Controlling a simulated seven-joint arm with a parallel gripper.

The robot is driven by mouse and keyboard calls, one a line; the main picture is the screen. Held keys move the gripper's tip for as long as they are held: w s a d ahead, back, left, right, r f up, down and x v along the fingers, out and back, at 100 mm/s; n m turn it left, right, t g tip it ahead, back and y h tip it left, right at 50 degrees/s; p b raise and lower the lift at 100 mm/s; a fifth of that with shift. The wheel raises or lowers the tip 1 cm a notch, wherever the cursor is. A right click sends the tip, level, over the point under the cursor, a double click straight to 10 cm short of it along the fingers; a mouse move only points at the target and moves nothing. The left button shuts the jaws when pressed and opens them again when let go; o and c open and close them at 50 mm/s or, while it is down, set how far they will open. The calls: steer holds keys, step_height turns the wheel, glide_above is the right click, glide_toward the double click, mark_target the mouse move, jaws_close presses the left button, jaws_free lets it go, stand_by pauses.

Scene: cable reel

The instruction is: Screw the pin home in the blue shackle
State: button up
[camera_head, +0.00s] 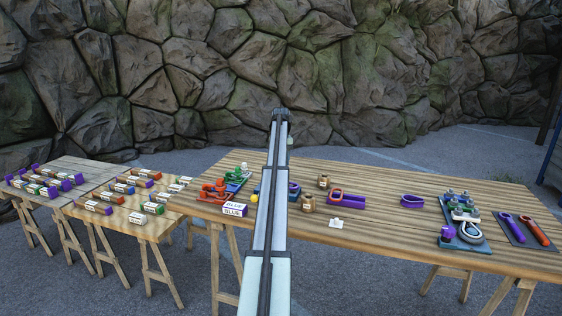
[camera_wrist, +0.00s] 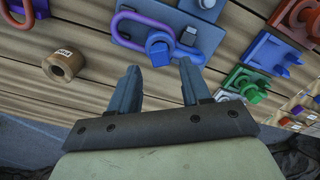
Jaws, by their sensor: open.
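In the wrist view a blue piece with a rounded head (camera_wrist: 159,45) sits on a dark blue plate (camera_wrist: 128,33), with a blue shackle bow (camera_wrist: 188,52) beside it. A purple link (camera_wrist: 137,17) loops up to these parts. I cannot tell how far the pin is in. My gripper (camera_wrist: 159,67) is open and empty. Its two fingertips lie just short of the blue head, one to each side in the picture. In the head view my arm covers most of this spot, and only the plate's right edge (camera_head: 294,188) shows; my gripper is hidden there.
Right of the plate in the wrist view stand another blue shackle-like piece (camera_wrist: 268,53), a green one (camera_wrist: 246,84) and an orange one (camera_wrist: 300,18). A "BLUE" label box (camera_head: 235,209) is at the table's front edge.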

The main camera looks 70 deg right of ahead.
steer(key=shift+n, duration=0.3)
steer(key=shift+f, duration=0.2)
steer(key=shift+f, duration=2.1)
steer(key=shift+c, duration=0.2)
jaws_close()
